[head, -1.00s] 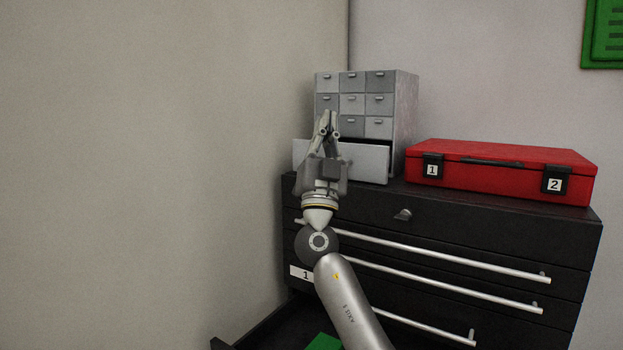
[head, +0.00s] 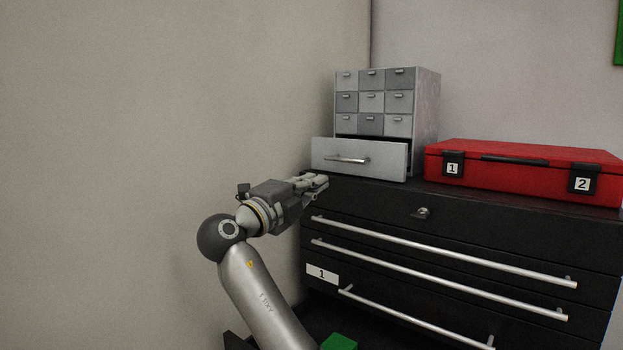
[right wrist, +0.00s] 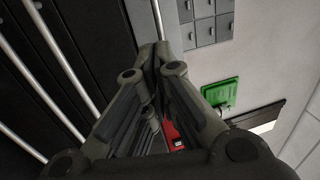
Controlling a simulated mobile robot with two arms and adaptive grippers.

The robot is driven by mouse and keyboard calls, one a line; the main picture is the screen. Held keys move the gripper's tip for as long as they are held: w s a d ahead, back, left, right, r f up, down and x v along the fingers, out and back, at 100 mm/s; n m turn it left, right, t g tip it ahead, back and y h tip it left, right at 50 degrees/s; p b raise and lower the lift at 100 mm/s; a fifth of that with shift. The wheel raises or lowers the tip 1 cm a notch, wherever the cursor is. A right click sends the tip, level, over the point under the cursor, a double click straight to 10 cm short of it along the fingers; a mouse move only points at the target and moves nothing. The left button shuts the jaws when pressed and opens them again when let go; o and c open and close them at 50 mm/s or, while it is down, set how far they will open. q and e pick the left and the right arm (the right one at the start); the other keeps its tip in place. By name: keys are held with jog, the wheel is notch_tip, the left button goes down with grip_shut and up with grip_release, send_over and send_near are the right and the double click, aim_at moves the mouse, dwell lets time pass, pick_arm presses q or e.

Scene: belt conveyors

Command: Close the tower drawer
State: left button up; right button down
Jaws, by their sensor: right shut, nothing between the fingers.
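The grey tower (head: 387,103) of small drawers stands on top of a black cabinet. Its wide bottom drawer (head: 385,161) with a silver handle is pulled out toward the front; a dark gap shows above its front. My right gripper (head: 322,182) is shut and empty, just below and left of that drawer front, beside the cabinet's upper left corner. In the right wrist view its fingers (right wrist: 160,52) meet at the tips, and some small tower drawers (right wrist: 207,22) show beyond them. I cannot tell if the gripper touches anything. My left gripper is not in view.
The black cabinet (head: 385,205) has long silver handles; a lower drawer labelled 1 stands open, with a green object (head: 340,341) inside. A red case (head: 520,172) lies right of the tower. A plain wall is close on the left.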

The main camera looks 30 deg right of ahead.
aim_at(348, 161)
jog(key=p+x, duration=0.4)
jog(key=x, duration=0.6)
jog(key=shift+s+r, duration=0.15)
jog(key=shift+w+d+p, duration=0.25)
jog(key=shift+d+p, duration=0.2)
jog(key=shift+d, duration=0.05)
